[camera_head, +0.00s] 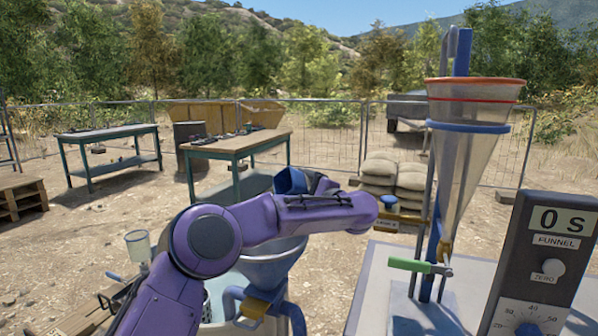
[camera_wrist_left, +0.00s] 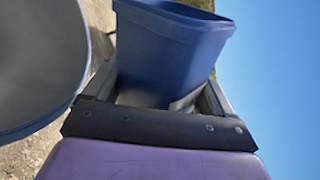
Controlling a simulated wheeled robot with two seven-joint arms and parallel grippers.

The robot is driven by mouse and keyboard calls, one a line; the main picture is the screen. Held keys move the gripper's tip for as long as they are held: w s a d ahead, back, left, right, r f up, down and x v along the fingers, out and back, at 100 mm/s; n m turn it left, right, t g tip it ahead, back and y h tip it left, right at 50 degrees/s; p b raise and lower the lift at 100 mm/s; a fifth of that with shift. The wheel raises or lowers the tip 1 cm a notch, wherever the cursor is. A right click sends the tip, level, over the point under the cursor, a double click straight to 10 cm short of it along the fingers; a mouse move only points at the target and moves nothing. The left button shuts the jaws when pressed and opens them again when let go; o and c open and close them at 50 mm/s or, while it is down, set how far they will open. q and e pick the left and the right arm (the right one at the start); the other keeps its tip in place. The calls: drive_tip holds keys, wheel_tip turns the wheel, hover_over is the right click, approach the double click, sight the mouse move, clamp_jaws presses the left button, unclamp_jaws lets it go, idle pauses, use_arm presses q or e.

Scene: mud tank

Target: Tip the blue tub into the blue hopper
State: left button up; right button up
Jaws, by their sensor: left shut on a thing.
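The blue tub (camera_head: 290,181) is above the hopper in the head view, tilted. It fills the upper middle of the left wrist view (camera_wrist_left: 175,48). My left gripper (camera_wrist_left: 163,85) is shut on the tub, one finger on each side of it. In the head view the purple arm partly hides the gripper and tub. The blue hopper (camera_head: 268,272) is a wide cone below the tub, its upper part hidden by my arm. A grey rounded surface at the left of the wrist view looks like the hopper's inside. The tub's contents cannot be seen. My right gripper is not in view.
A clear funnel (camera_head: 462,165) with a red rim stands on the right, above a white table (camera_head: 372,300). A timer box (camera_head: 540,262) is at the front right. Sandbags (camera_head: 395,172) and two workbenches (camera_head: 235,146) (camera_head: 105,131) stand behind. A small clear cup (camera_head: 137,245) is at the left.

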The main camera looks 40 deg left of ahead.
use_arm(q)
drive_tip(key=shift+w+d+r+m+p, duration=0.2)
drive_tip(key=shift+m+p, duration=0.75)
drive_tip(key=shift+p, duration=1.5)
drive_tip(key=shift+w+a+r+m+p, duration=0.1)
drive_tip(key=shift+w+r+m+p, duration=0.2)
drive_tip(key=shift+m+p, duration=1.45)
drive_tip(key=shift+w+d+r+m+p, duration=0.2)
drive_tip(key=shift+w+p, duration=0.1)
drive_tip(key=shift+p, duration=2.9)
drive_tip(key=shift+s+a+r+m, duration=0.1)
drive_tip(key=shift+r+m, duration=0.3)
drive_tip(key=shift+m, duration=0.5)
drive_tip(key=r+m+p, duration=0.1)
drive_tip(key=m, duration=0.1)
drive_tip(key=s+r+m+p, duration=0.1)
drive_tip(key=m, duration=0.1)
drive_tip(key=shift+a+r, duration=0.1)
drive_tip(key=shift+m, duration=0.5)
